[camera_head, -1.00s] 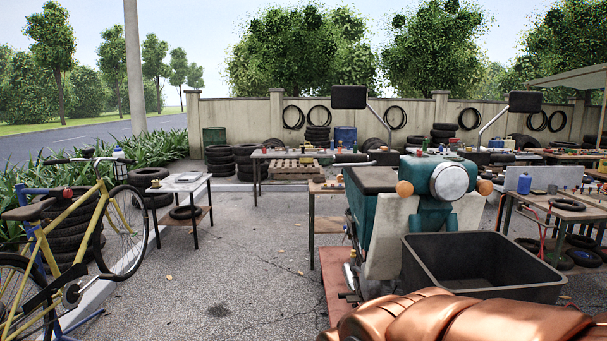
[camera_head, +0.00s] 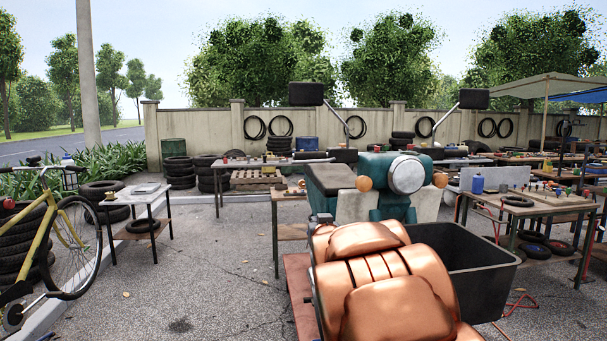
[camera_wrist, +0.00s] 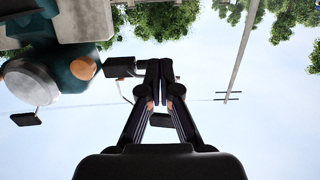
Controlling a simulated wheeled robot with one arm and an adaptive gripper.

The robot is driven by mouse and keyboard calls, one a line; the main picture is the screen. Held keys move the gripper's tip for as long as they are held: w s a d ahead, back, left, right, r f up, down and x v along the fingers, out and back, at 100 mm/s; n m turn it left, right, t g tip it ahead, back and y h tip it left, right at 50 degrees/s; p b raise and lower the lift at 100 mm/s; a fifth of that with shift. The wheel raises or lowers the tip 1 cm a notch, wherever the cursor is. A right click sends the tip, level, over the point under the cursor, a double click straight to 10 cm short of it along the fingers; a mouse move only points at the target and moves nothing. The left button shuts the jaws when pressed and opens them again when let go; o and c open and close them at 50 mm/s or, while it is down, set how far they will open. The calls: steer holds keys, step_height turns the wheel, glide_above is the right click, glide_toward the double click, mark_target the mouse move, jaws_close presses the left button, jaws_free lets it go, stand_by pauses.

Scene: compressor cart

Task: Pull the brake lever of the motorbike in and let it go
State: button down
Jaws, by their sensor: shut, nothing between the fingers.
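The motorbike (camera_head: 400,207) is teal and white, with a round headlight (camera_head: 407,175), orange indicators and two black mirrors. A dark handlebar grip (camera_head: 341,156) shows left of the headlight. A thin pale bar beside it may be the brake lever; I cannot tell for sure. In the wrist view, the fingers of my gripper (camera_wrist: 159,65) are shut together and empty, pointing up past the bike's front. No lever is clear in that view. In the head view my copper arm hides most of the gripper.
A dark open bin (camera_head: 470,262) stands right of my arm. A yellow bicycle (camera_head: 45,235) is at the left. A small table (camera_head: 146,197) and workbenches with parts (camera_head: 545,203) stand around.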

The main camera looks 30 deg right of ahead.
steer(key=w+d+r+n+t+y+b, duration=0.1)
steer(key=w+d+r+n+t, duration=0.15)
steer(key=r+t, duration=0.3)
steer(key=p, duration=0.3)
glide_toward(301, 163)
steer(key=shift+y, duration=0.3)
steer(key=shift+x, duration=3.65)
steer(key=shift+d, duration=0.2)
